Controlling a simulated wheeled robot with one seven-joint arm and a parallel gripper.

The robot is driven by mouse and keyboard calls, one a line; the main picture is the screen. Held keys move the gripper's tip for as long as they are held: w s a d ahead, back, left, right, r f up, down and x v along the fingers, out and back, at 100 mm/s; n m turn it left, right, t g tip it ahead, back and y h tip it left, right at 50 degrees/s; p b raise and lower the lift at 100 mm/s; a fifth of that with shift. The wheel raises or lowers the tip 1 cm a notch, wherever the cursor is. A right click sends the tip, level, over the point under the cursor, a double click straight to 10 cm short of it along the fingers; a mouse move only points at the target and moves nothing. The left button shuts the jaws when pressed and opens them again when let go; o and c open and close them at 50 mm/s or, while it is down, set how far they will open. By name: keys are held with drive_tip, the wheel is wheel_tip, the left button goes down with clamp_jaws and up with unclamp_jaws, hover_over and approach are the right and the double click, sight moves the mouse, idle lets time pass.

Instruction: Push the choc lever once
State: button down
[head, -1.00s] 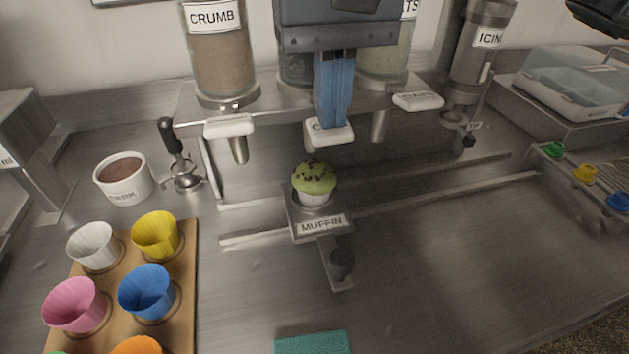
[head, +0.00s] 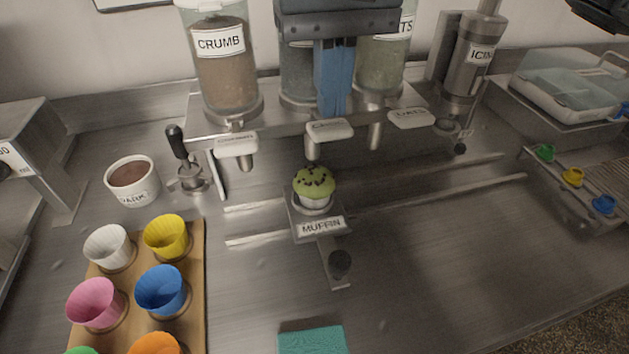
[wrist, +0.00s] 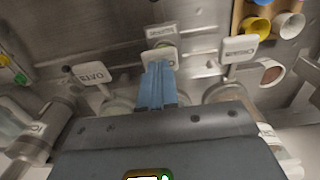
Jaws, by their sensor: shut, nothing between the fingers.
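The choc lever (head: 330,131) is the middle white paddle on the dispenser front. Its label is partly covered in the head view, and the paddle also shows in the wrist view (wrist: 156,55). My gripper (head: 333,112) has blue fingers, shut and empty, pointing down just above and behind the paddle. In the wrist view the fingertips (wrist: 157,66) overlap the paddle's edge; I cannot tell whether they touch. A green-topped muffin (head: 314,186) with dark bits on top sits upright on the MUFFIN holder (head: 320,227), below the choc spout.
The crumb lever (head: 236,145) is left of the choc lever and the oats lever (head: 411,119) is right. A dark-filled cup (head: 132,181) and a board (head: 196,300) of coloured cups stand left. A teal block (head: 311,341) lies in front. The right-front counter is clear.

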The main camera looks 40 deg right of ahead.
idle(0.6)
wheel_tip(320, 180, up, 6)
drive_tip(key=p, duration=0.6)
drive_tip(key=shift+s, duration=0.1)
idle(0.4)
